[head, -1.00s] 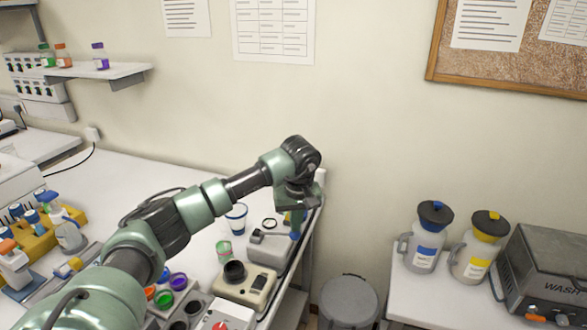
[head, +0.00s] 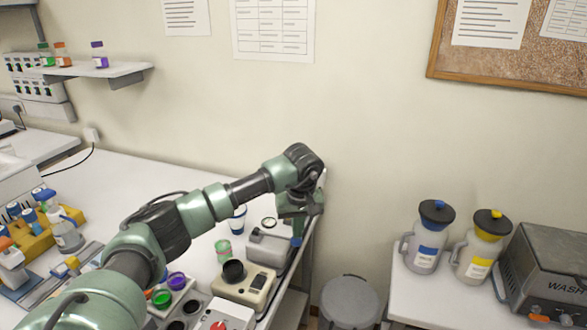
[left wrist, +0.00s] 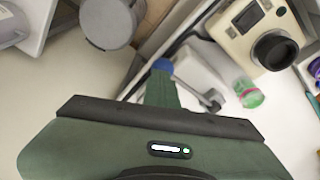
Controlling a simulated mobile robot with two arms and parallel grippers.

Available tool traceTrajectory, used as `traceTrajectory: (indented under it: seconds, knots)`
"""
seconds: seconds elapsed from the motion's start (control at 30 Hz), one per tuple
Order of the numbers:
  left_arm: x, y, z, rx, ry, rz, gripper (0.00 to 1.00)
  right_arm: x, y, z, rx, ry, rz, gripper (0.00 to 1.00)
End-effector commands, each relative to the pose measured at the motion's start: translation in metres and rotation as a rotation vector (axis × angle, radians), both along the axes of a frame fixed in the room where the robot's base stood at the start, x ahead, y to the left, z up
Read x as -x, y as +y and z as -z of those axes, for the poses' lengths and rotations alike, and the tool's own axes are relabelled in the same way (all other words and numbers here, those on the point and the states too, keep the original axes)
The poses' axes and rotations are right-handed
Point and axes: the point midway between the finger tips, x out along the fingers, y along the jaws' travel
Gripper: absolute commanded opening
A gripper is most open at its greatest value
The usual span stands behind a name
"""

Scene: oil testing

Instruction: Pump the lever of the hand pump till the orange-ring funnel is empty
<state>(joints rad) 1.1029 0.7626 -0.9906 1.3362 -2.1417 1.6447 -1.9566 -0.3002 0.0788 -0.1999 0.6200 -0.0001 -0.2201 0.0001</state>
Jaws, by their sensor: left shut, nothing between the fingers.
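The hand pump (head: 268,249) is a grey box near the right end of the white bench. It also shows in the left wrist view (left wrist: 196,78). A blue grip (head: 297,242), apparently the end of its lever, stands at the box's right side. My left gripper (head: 298,232) is shut and empty, pointing down just above the grip. In the left wrist view its green fingers (left wrist: 162,82) overlap the blue grip (left wrist: 163,65); they seem to touch it, but the contact is unclear. I cannot make out the orange-ring funnel; my left arm covers part of the bench. My right gripper is out of view.
A grey bin (head: 349,303) is right of the bench edge. Two jugs (head: 427,255) stand on a separate table at right.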

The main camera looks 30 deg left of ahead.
Motion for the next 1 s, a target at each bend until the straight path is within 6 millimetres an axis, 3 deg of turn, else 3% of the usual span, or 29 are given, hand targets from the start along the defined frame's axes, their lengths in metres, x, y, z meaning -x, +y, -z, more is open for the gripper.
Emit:
traceTrajectory:
  seconds: [0.57, 0.77, 1.0]
  knots:
    - [0.000, 0.001, 0.012, -0.002, 0.002, -0.003, 0.00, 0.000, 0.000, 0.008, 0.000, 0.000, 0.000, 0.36]
    - [0.000, 0.002, 0.004, -0.002, 0.000, -0.003, 0.00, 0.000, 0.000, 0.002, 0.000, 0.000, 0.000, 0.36]
    - [0.002, 0.007, -0.019, -0.002, 0.002, -0.004, 0.00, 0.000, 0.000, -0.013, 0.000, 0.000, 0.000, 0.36]
